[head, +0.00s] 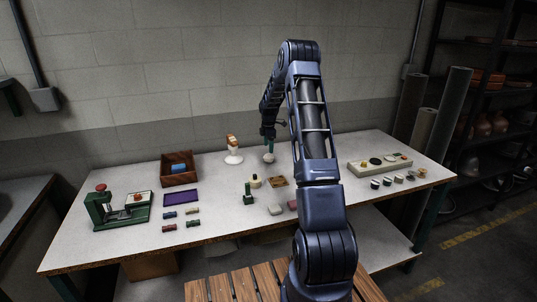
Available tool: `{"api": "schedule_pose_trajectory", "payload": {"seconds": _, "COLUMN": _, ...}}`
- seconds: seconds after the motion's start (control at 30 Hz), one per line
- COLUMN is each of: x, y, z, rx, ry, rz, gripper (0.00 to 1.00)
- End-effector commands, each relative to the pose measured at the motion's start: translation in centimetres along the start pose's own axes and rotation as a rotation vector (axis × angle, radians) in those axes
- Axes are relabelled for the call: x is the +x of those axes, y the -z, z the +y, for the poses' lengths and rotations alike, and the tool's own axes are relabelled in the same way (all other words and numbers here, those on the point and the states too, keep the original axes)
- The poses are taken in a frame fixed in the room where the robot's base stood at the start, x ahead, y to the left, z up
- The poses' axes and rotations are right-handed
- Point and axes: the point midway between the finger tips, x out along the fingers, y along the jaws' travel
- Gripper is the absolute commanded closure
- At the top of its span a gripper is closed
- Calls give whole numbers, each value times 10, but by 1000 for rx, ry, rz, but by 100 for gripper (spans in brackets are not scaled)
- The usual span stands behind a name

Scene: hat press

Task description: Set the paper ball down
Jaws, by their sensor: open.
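The paper ball (268,158) is a small pale grey lump at the back middle of the white-topped table (330,160). It appears to rest on the tabletop, though I cannot tell for certain at this size. My gripper (269,149) points down directly above the ball, its greenish fingertips at or just over the ball's top. The gripper is open. Whether the fingertips touch the ball is too small to tell.
Left of the ball stands a white stand with an orange-brown top (233,151). A wooden box (180,169), purple mat (181,198) and green press (115,212) are at the left. A small wooden tray (278,182) lies in front. A long tray (380,163) is at the right.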

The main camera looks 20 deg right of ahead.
Motion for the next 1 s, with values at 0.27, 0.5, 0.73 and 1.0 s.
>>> {"api": "schedule_pose_trajectory", "payload": {"seconds": 0.27, "x": -38, "y": 0, "z": 0, "rx": 0, "ry": -1, "rz": 0, "gripper": 28}}
{"api": "schedule_pose_trajectory", "payload": {"seconds": 0.5, "x": -60, "y": 4, "z": -8, "rx": 28, "ry": -8, "rz": -4, "gripper": 28}}
{"api": "schedule_pose_trajectory", "payload": {"seconds": 0.73, "x": -124, "y": 22, "z": -50, "rx": 175, "ry": -49, "rz": -17, "gripper": 28}}
{"api": "schedule_pose_trajectory", "payload": {"seconds": 1.0, "x": -195, "y": 46, "z": -116, "rx": 383, "ry": -106, "rz": -18, "gripper": 28}}
